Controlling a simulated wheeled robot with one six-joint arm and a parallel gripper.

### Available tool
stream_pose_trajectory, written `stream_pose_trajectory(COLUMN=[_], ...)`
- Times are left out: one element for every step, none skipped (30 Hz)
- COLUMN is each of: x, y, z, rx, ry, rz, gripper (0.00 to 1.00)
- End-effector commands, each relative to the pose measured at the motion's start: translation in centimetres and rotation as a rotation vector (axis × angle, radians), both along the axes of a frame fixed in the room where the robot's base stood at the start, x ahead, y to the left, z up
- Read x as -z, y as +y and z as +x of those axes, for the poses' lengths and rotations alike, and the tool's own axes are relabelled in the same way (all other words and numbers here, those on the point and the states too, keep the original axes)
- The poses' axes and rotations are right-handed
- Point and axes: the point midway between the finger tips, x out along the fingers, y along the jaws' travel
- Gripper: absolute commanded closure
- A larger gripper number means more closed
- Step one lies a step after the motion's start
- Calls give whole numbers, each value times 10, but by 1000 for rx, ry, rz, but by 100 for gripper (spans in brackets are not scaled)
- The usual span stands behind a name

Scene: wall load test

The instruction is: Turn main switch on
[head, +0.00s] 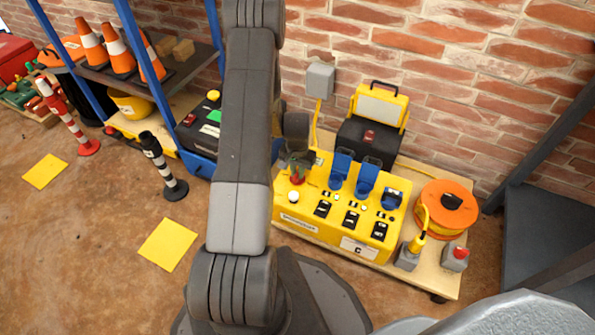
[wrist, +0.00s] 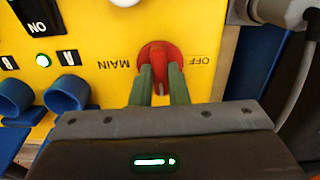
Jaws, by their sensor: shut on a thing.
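The main switch is a red rotary knob (wrist: 160,56) on a yellow panel (wrist: 105,85) in the wrist view. The word MAIN is printed to its left and OFF to its right, both upside down in this view. My gripper (wrist: 161,82) is shut on the knob, with one greenish finger on each side of it. In the head view the yellow panel (head: 330,238) stands low by the brick wall, and my gripper (head: 297,163) reaches down to the red knob (head: 297,180) at its left end. The knob's exact angle is hard to tell.
Blue sockets (head: 366,178) and black switches (head: 350,219) sit right of the knob. Behind is a black and yellow case (head: 370,135); an orange cable reel (head: 446,206) stands to the right. A blue-framed shelf (head: 128,35) with cones is at left.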

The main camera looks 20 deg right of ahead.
Motion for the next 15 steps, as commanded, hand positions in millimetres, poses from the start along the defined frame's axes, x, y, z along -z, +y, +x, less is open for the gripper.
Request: stream_pose_trajectory(x=[0,0,0,0,0,0,0,0,0,0,0,0,0,0,0], y=[0,0,0,0,0,0,0,0,0,0,0,0,0,0,0], z=[0,0,0,0,0,0,0,0,0,0,0,0,0,0,0], rx=[16,24,33,39,45,51,54,56,59,60,61,62,62,63,63], ry=[0,0,0,0,0,0,0,0,0,0,0,0,0,0,0], rz=[0,0,0,0,0,0,0,0,0,0,0,0,0,0,0], gripper=[100,100,100,100,100,100,100,100,100,100,100,100,100,100,100])
